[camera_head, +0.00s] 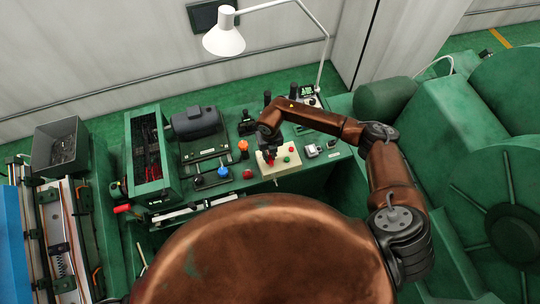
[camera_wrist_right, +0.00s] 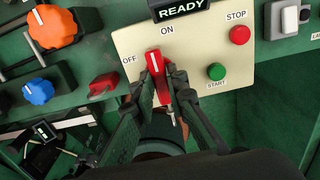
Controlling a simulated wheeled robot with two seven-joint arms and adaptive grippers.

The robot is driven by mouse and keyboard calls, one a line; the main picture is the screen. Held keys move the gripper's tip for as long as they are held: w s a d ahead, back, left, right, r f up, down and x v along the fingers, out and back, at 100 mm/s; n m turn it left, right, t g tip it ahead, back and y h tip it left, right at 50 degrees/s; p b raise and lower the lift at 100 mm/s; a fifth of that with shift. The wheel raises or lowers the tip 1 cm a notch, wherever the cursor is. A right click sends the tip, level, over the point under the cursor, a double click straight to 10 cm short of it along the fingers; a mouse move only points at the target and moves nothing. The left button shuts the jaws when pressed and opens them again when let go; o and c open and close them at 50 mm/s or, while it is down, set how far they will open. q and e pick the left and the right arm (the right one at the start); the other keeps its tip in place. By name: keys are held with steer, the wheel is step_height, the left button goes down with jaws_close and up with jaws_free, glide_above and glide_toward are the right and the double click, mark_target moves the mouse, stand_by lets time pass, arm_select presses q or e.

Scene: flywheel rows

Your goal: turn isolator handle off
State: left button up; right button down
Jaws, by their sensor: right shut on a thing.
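The red isolator handle (camera_wrist_right: 154,62) stands on a cream panel (camera_wrist_right: 205,42) with the labels OFF at its left and ON above it. Its upper end points up, tilted slightly left of the ON label. My right gripper (camera_wrist_right: 160,80) is shut on the handle, with one dark finger on each side. In the head view my right gripper (camera_head: 269,155) is over the left part of the cream panel (camera_head: 283,170) and partly hides the handle. My left gripper is not in view.
A green start button (camera_wrist_right: 217,71) and red stop button (camera_wrist_right: 240,34) sit right of the handle. Left are a red switch (camera_wrist_right: 103,84), a blue knob (camera_wrist_right: 39,91) and an orange knob (camera_wrist_right: 53,27). A white lamp (camera_head: 224,36) overhangs the green bench.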

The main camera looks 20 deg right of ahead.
stand_by(0.3)
steer(key=shift+w+f+n+b, duration=0.1)
steer(key=shift+n+b, duration=1)
steer(key=shift+b, duration=0.15)
steer(key=n+b, duration=0.9)
steer(key=shift+n+b, duration=0.3)
steer(key=shift+n, duration=0.1)
steer(key=n+b, duration=0.3)
steer(key=shift+n+b, duration=0.9)
steer(key=shift+n, duration=0.6)
steer(key=shift+r, duration=0.2)
steer(key=c, duration=1.9)
jaws_free()
steer(key=shift+c, duration=0.2)
